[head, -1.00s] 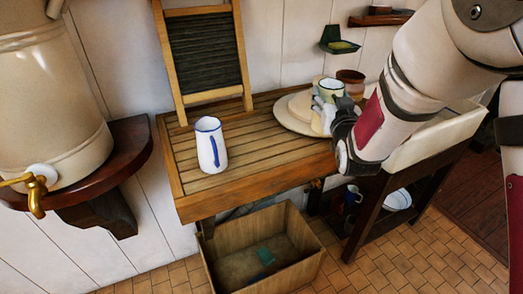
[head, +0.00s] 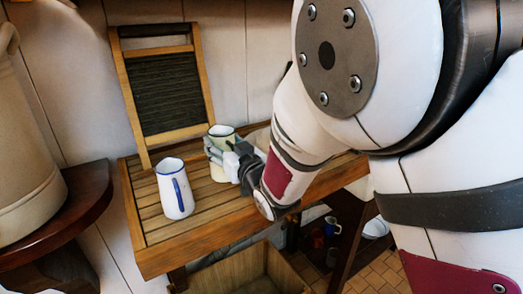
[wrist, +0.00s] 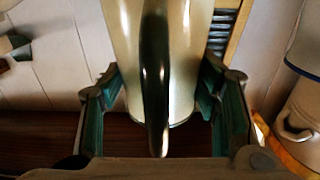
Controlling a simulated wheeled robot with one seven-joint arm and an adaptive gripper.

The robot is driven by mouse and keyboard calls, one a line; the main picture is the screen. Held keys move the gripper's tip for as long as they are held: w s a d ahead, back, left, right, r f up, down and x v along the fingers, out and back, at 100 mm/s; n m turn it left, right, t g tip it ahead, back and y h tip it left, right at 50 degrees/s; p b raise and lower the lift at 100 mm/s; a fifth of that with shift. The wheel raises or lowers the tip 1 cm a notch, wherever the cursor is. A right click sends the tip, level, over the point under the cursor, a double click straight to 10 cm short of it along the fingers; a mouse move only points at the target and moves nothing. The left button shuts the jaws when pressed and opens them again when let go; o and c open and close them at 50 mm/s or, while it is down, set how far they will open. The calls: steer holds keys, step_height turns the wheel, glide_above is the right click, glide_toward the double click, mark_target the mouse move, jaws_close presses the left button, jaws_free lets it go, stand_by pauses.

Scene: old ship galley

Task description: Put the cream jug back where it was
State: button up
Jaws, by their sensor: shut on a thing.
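The cream jug (head: 222,132), with a dark green rim, stands upright in my gripper (head: 228,160) over the slatted wooden draining board (head: 150,218). The wrist view shows its pale body (wrist: 188,60) between my two fingers (wrist: 160,100), with its dark green handle facing the camera. My gripper is shut on it. Fingers and wrist hide part of its body in the head view, and I cannot tell whether its base touches the board. A white jug with a blue rim and blue handle (head: 174,190) stands on the board just left of it.
A framed washboard (head: 168,88) leans on the wall behind. A large cream urn (head: 25,150) stands on a dark shelf (head: 80,198) at the left. A wooden box (head: 240,272) is below the board. Slats in front of the jugs are bare.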

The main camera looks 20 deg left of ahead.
steer(key=shift+f, duration=2.15)
steer(key=shift+f, duration=0.1)
steer(key=o, duration=1.6)
steer(key=shift+f, duration=0.1)
steer(key=shift+c, duration=0.2)
steer(key=shift+r, duration=0.2)
steer(key=v, duration=1.2)
steer(key=shift+b, duration=0.35)
steer(key=shift+d, duration=0.1)
